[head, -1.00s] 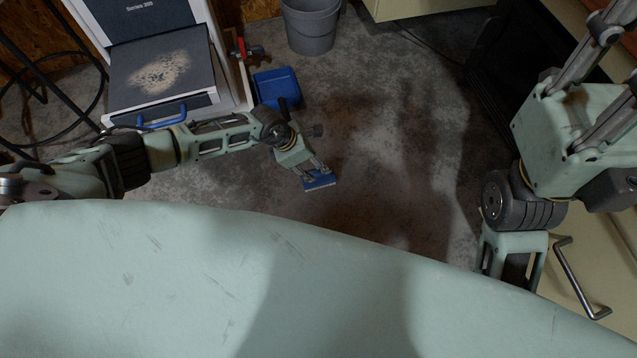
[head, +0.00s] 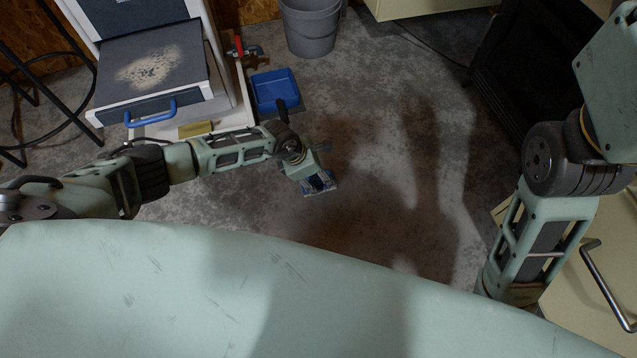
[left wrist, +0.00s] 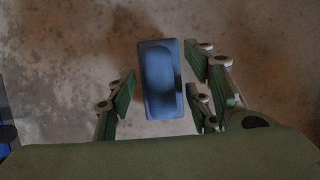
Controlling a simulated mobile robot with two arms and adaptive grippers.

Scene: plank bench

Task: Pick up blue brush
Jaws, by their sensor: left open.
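The blue brush (head: 322,190) lies on the grey floor below the middle of the head view, mostly covered by my left gripper (head: 319,182). In the left wrist view the blue brush (left wrist: 159,78) shows as an upright rectangle with a darker raised middle. My left gripper (left wrist: 163,92) is open, with its green-padded fingers on either side of the brush. A gap shows between the brush and the left finger; the right finger is closer. I cannot tell how far the fingertips are above the floor. My right arm is at the right edge, its fingers out of frame.
A blue dustpan-like tray (head: 275,90) lies on the floor behind my left arm. A white cabinet with an open drawer (head: 151,75) stands at the upper left. A grey bucket (head: 311,28) stands at the back. The floor (head: 390,130) right of the brush is clear.

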